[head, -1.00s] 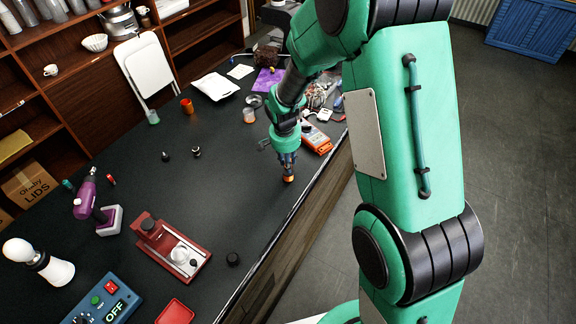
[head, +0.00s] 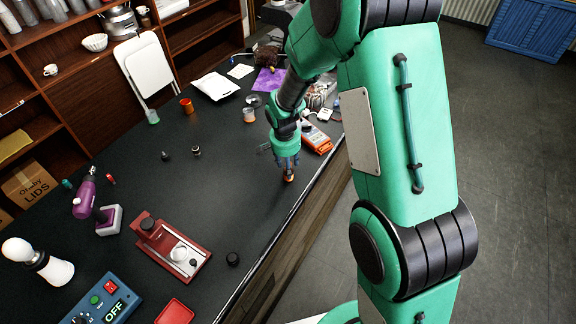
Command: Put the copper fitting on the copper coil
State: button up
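My gripper (head: 288,170) points down over the dark worktop near its front edge. A small copper-orange piece (head: 289,178) shows right at the fingertips and looks like the copper fitting. It is too small to tell whether the fingers clasp it or only surround it, or whether it rests on anything. I cannot make out the copper coil for certain; it may be hidden by the gripper or my arm.
A red-orange meter (head: 317,139) lies just right of the gripper. The worktop's middle is mostly clear.

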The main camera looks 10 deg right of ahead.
notch_tip(320, 180, up, 12)
jog(key=s+a+p, duration=0.1)
dwell(0.8)
jog(key=shift+s+r, duration=0.1)
dwell(0.4)
jog(key=s+d+r+n+t, duration=0.2)
jog(key=s+d+r+n, duration=0.1)
jog(key=s+r, duration=1.3)
jog(key=s+r+n+t, duration=0.1)
jog(key=s+r, duration=0.3)
jog(key=s, duration=0.4)
jog(key=s+d+r+n+t+y, duration=0.1)
jog(key=s+r+n, duration=0.2)
jog(key=s, duration=0.6)
jog(key=shift+d+r+n, duration=0.2)
jog(key=shift+r+n, duration=0.2)
jog(key=shift+r, duration=0.3)
